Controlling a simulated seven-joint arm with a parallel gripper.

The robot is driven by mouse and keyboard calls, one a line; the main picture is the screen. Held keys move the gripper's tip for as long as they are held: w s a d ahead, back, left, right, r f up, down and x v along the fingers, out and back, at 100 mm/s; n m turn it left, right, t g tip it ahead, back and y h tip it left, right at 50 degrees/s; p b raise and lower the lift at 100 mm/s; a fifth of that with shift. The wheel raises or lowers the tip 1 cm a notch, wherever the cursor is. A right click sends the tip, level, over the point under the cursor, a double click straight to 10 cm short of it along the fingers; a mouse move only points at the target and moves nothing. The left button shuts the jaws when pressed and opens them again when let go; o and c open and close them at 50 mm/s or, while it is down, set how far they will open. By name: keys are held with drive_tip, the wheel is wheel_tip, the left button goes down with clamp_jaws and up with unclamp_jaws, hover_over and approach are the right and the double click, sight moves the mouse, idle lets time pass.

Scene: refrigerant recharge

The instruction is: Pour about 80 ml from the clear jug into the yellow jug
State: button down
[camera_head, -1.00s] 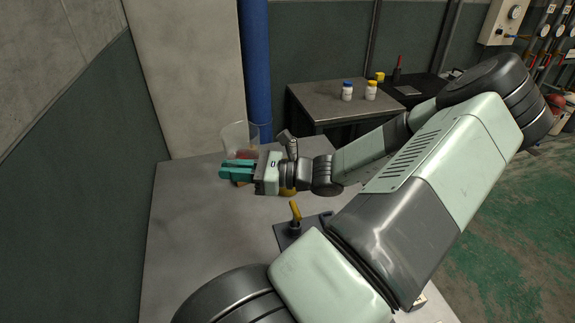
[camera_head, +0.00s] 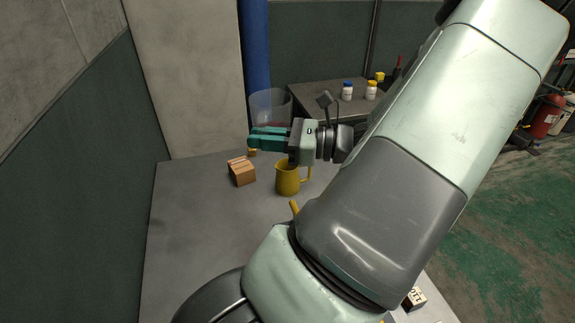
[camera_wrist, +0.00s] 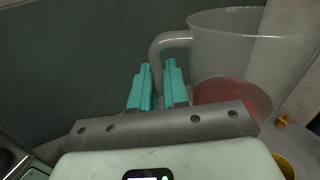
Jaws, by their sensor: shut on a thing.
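The clear jug (camera_head: 270,103) is held off the table by my gripper (camera_head: 262,140), whose teal fingers partly hide it in the head view. In the wrist view my gripper (camera_wrist: 158,80) is shut on the handle of the clear jug (camera_wrist: 225,60), and reddish liquid shows low in it. The clear jug looks about upright. The yellow jug (camera_head: 287,180) stands upright on the table, below and slightly right of the fingers in the head view. A part of the yellow jug (camera_wrist: 286,165) shows at the lower right of the wrist view. Its inside is hidden.
A brown box (camera_head: 241,172) sits on the grey table (camera_head: 195,235) left of the yellow jug. A small yellow thing (camera_head: 252,152) lies behind it. Two white bottles (camera_head: 347,91) stand on a back table. A blue column (camera_head: 256,50) rises behind. The table's left part is clear.

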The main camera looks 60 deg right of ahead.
wheel_tip(320, 180, down, 16)
idle(0.4)
drive_tip(key=shift+s, duration=0.1)
drive_tip(key=w+d+r+m+t+h+p, duration=0.1)
drive_tip(key=w+d+r+m+p, duration=0.1)
drive_tip(key=d+m, duration=0.5)
drive_tip(key=shift+d+r+m, duration=0.2)
drive_tip(key=shift+r+m, duration=0.4)
drive_tip(key=shift+m, duration=1.5)
drive_tip(key=shift+w, duration=0.15)
drive_tip(key=shift+d+r+m, duration=0.35)
drive_tip(key=shift+r+m, duration=0.15)
drive_tip(key=shift+m, duration=0.1)
drive_tip(key=shift+w+d+r+m, duration=0.15)
drive_tip(key=shift+d+r+m, duration=0.1)
drive_tip(key=shift+r+m, duration=0.15)
